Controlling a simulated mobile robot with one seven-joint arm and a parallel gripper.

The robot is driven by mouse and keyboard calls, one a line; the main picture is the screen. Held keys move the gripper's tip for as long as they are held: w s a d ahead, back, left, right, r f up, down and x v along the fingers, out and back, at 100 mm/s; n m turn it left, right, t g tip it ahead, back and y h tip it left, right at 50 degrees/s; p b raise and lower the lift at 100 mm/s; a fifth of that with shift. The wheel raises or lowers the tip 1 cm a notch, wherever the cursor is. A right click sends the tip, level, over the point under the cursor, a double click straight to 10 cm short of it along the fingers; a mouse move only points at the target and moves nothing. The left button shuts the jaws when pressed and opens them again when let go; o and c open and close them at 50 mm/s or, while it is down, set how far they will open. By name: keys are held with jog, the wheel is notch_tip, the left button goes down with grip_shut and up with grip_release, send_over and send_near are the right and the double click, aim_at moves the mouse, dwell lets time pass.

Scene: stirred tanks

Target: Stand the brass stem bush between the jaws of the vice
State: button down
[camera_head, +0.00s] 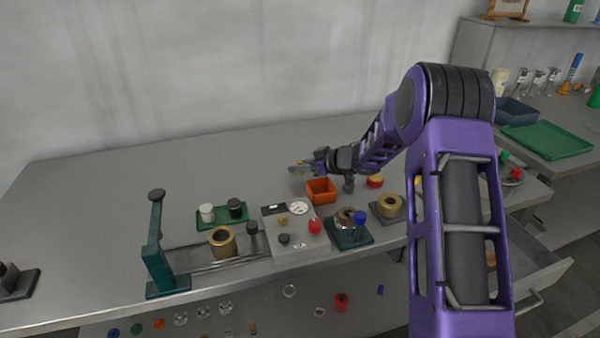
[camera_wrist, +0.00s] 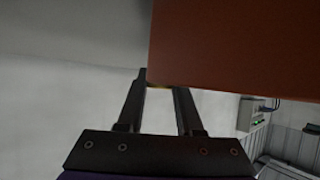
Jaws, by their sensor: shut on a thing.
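My gripper (camera_head: 301,168) points left above the bench, just behind and above the orange open box. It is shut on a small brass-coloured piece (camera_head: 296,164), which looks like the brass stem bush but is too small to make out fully. In the wrist view, a broad red-brown surface hides much of the area at the fingertips (camera_wrist: 160,86); only a thin brownish sliver shows between them. A dark block with raised parts (camera_head: 14,283) stands at the left bench edge and may be the vice; I cannot tell for certain.
The orange box (camera_head: 321,191) stands below my gripper. A teal frame with rods (camera_head: 160,252), a brass ring (camera_head: 222,242), a green tray (camera_head: 198,224), a grey panel box (camera_head: 296,246) and a tan ring (camera_head: 389,205) crowd the front. The back-left bench is clear.

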jog(key=shift+f, duration=0.7)
jog(key=shift+f, duration=0.1)
jog(key=c, duration=0.6)
grip_release()
jog(key=shift+o, duration=0.2)
